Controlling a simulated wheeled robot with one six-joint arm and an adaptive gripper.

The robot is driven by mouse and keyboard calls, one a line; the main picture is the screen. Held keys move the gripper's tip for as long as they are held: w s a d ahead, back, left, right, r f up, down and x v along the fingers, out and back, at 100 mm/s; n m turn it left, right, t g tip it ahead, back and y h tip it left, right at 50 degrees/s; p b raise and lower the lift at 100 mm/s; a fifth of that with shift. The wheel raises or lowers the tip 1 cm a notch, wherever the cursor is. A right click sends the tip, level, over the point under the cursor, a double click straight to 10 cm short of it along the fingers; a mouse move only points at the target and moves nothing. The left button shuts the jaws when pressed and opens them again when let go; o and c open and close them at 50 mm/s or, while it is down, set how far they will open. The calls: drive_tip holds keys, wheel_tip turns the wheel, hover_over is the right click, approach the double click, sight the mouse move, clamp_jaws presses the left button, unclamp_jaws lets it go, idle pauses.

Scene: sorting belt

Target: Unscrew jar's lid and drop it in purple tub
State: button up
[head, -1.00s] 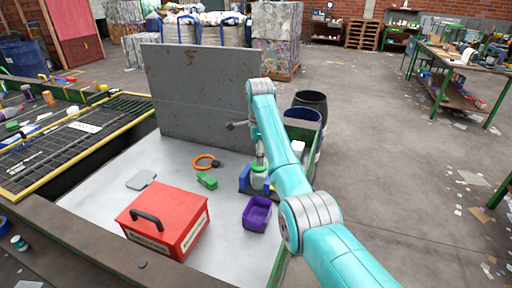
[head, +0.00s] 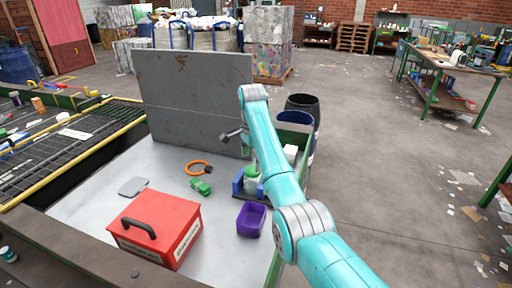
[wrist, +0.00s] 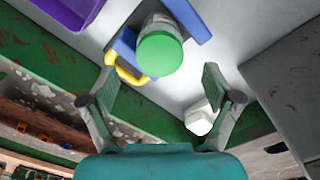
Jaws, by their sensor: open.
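The jar (head: 253,183) has a green lid (wrist: 160,54) and stands upright in a blue holder (wrist: 187,17) on the pale table. In the wrist view the lid faces the camera, ahead of my gripper (wrist: 157,90). My gripper is open, with its fingers apart and nothing between them; the lid is beyond the fingertips. The head view does not show the fingers clearly. The purple tub (head: 251,219) stands just in front of the jar and looks empty. Its edge also shows at the top left of the wrist view (wrist: 76,10).
A red toolbox (head: 157,224), a green toy-like piece (head: 200,187), an orange ring (head: 198,168) and a grey plate (head: 133,187) lie on the table. A grey upright panel (head: 195,100) stands behind. A white object (wrist: 199,120) lies near the right finger. A yellow handle-like piece is beside the holder.

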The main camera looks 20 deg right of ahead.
sight(252, 170)
drive_tip(key=shift+f, duration=1.5)
drive_tip(key=c, duration=1.2)
